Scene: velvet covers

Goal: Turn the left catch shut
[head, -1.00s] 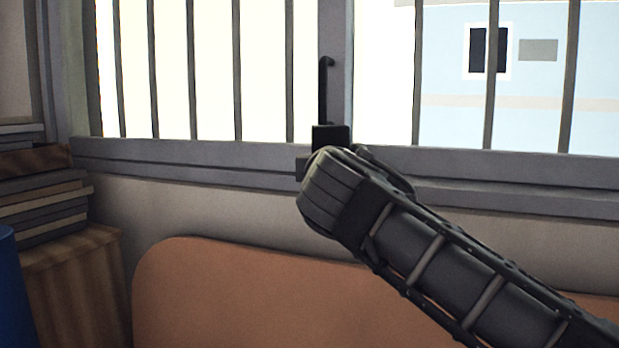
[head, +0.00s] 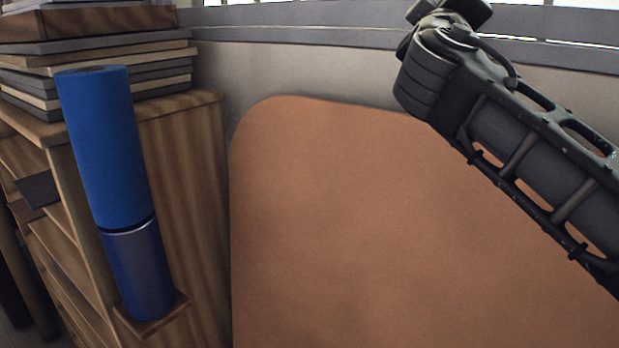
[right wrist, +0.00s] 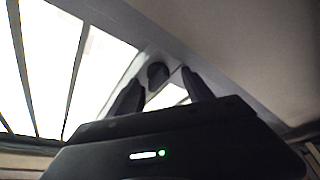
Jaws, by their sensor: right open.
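My right arm (head: 540,150) comes in from the right in the head view and reaches up to the window frame, where its far end is cut by the top edge. In the right wrist view my right gripper (right wrist: 162,79) has its two dark fingers spread apart. A dark rounded knob-like part (right wrist: 157,73) shows between and beyond the fingers, by the grey window frame; it may be a catch, but I cannot tell which one. I cannot tell whether the fingers touch it. No catch is clear in the head view now. My left gripper is out of view.
A large orange-brown rounded panel (head: 330,220) stands below the grey window sill (head: 300,27). At left a wooden cabinet (head: 190,190) carries stacked flat boards (head: 150,65). A tall blue cylinder (head: 105,150) stands upright on a small ledge at its side.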

